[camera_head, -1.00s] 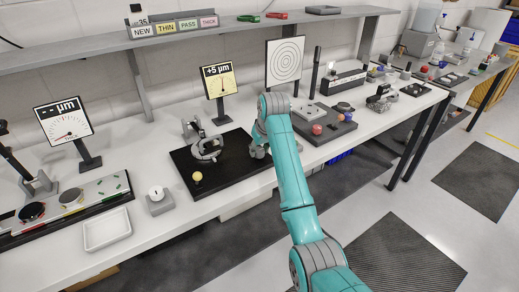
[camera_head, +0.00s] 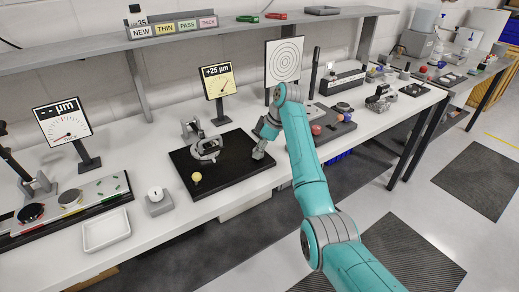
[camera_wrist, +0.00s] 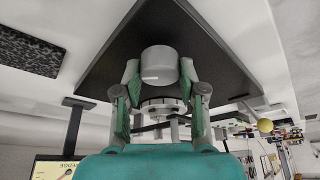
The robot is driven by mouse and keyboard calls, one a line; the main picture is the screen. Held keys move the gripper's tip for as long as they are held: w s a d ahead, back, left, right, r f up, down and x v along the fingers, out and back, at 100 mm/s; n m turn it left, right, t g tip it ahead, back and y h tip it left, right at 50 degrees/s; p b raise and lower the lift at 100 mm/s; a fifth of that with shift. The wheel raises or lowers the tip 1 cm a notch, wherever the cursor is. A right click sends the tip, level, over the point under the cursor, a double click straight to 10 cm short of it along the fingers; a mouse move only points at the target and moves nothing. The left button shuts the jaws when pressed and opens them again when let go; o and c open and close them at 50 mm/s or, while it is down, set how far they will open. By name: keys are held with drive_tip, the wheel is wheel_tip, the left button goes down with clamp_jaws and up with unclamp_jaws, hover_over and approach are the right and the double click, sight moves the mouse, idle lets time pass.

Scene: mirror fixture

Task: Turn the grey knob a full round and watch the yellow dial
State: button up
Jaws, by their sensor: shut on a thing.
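The grey knob (camera_wrist: 159,63) sits between the two green-padded fingers of my gripper (camera_wrist: 159,72) in the wrist view, with a pale line across its face. My gripper is shut on it. In the head view my gripper (camera_head: 260,153) is at the right side of the black base plate (camera_head: 232,169), and I cannot make out the knob there. The yellow dial (camera_head: 218,81) stands upright behind the plate and reads +25 µm, its needle tilted to the upper right. A corner of its yellow face also shows in the wrist view (camera_wrist: 50,168).
A grey ring-shaped mount (camera_head: 207,150) and a yellow ball (camera_head: 196,177) are on the plate. A white dial (camera_head: 63,122) showing dashes and a white tray (camera_head: 106,231) are at left. A target board (camera_head: 284,63) stands behind my arm.

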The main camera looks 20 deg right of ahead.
drive_tip(key=shift+n+g, duration=0.5)
drive_tip(key=shift+n, duration=0.7)
drive_tip(key=o, duration=1.1)
drive_tip(key=shift+o, duration=0.2)
drive_tip(key=v, duration=0.7)
drive_tip(key=shift+d+r, duration=0.2)
